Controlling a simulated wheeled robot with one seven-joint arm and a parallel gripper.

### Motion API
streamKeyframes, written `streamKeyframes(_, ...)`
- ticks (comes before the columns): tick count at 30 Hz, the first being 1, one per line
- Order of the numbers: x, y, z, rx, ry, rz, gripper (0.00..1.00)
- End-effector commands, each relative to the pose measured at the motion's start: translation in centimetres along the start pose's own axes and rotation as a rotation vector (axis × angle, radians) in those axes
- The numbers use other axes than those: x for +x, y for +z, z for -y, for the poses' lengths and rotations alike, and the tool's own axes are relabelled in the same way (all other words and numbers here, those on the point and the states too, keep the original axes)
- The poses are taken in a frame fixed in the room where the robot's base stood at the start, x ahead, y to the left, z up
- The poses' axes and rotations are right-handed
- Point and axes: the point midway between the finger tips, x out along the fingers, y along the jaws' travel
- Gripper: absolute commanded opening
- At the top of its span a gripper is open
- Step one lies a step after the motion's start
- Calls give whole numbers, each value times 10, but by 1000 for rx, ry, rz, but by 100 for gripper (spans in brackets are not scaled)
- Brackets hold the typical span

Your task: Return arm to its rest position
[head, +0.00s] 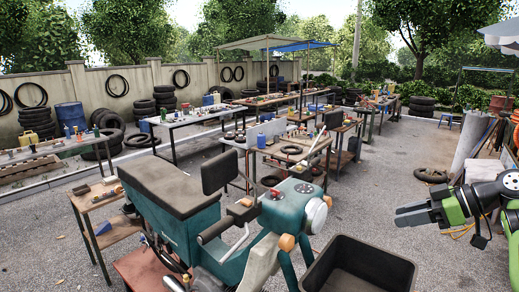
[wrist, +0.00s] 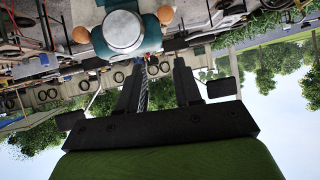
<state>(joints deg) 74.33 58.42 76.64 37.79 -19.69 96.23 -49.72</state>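My gripper (head: 400,216) is at the right of the head view, held out level and pointing left, to the right of the teal vehicle and above the black bin. In the wrist view my gripper (wrist: 158,64) shows two dark fingers standing apart, so it is open. A thin grey striped shape shows beside the left finger there; I cannot tell whether it is near or in the background. No object is seen clamped between the fingers. The wrist picture looks upside down, with sky low down.
A black bin (head: 360,270) stands at the bottom. Worktables with tools (head: 200,118) and stacked tires fill the back. Open grey ground (head: 385,170) lies behind my gripper.

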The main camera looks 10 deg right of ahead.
Motion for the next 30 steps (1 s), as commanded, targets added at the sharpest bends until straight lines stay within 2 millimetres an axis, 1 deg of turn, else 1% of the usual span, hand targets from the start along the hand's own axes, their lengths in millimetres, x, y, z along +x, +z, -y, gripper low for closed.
streamKeyframes(1,16,-8,6,-4,-20,36,34)
streamKeyframes(5,57,-29,26,3,-63,142,34)
streamKeyframes(8,98,-45,52,13,-92,259,34)
streamKeyframes(9,119,-50,66,19,-99,321,34)
streamKeyframes(11,151,-55,94,31,-97,428,34)
streamKeyframes(12,171,-55,114,45,-83,502,34)
streamKeyframes(14,193,-50,142,69,-45,599,34)
streamKeyframes(15,204,-46,160,85,-10,655,34)
streamKeyframes(16,210,-42,173,98,21,692,34)
streamKeyframes(18,218,-30,201,130,105,759,34)
streamKeyframes(19,219,-24,213,145,145,779,34)
streamKeyframes(22,214,-1,247,202,285,811,34)
streamKeyframes(24,204,17,269,248,382,797,34)
streamKeyframes(26,193,34,286,293,458,767,34)
streamKeyframes(27,185,47,296,326,502,737,34)
streamKeyframes(29,174,67,311,380,557,679,34)
streamKeyframes(30,167,82,319,417,584,637,34)
